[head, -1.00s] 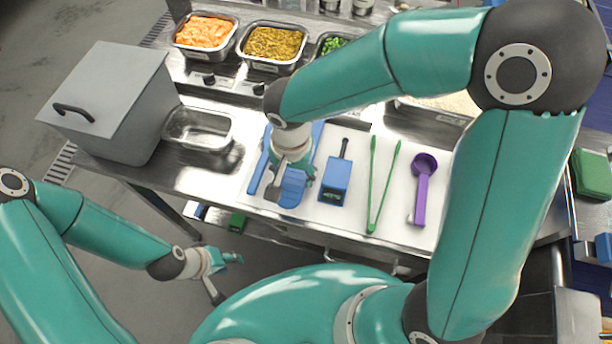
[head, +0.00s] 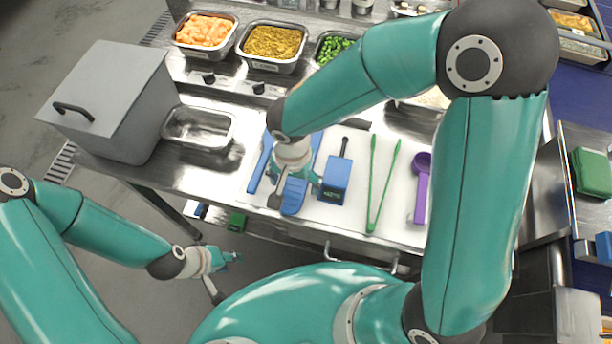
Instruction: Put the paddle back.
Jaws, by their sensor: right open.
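The blue paddle (head: 293,198) lies on the white mat (head: 350,210) at the front of the steel counter, its broad end toward me. My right gripper (head: 287,190) is over the paddle, open, with a finger on the paddle's left side. The wrist and arm hide the paddle's far part, and I cannot tell whether the fingers touch it. Blue strips (head: 260,166) show on either side of the wrist. My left gripper (head: 222,268) hangs low in front of the counter, away from the paddle; its jaw opening is unclear.
A blue device with a black probe (head: 335,180), green tongs (head: 372,190) and a purple scoop (head: 422,185) lie right of the paddle. An empty steel pan (head: 200,130) and a lidded grey box (head: 110,95) stand left. Food pans (head: 272,45) line the back.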

